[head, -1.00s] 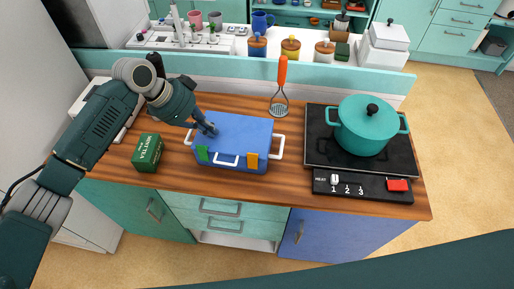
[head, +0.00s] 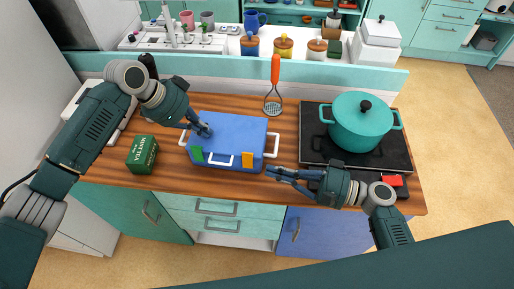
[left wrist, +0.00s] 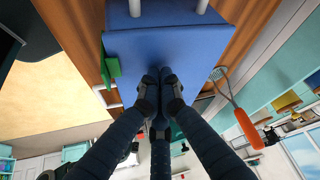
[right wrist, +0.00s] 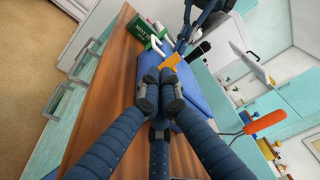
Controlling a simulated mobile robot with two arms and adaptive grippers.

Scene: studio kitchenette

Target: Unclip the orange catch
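A blue case (head: 232,128) with white handles lies on the wooden counter. The orange catch (head: 247,159) is at the right of its front edge, the green catch (head: 197,154) at the left. My left gripper (head: 206,131) is shut and empty, its fingertips at the left part of the lid; whether they touch it is unclear. My right gripper (head: 271,172) is shut, just right of the case's front corner and apart from the orange catch in the head view. In the right wrist view the orange catch (right wrist: 171,62) appears just beyond the fingertips, which partly cover the case.
A green tea box (head: 142,154) stands left of the case. A teal pot (head: 362,124) sits on the black hob at the right, behind my right arm. A masher with an orange handle (head: 275,69) is behind the case.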

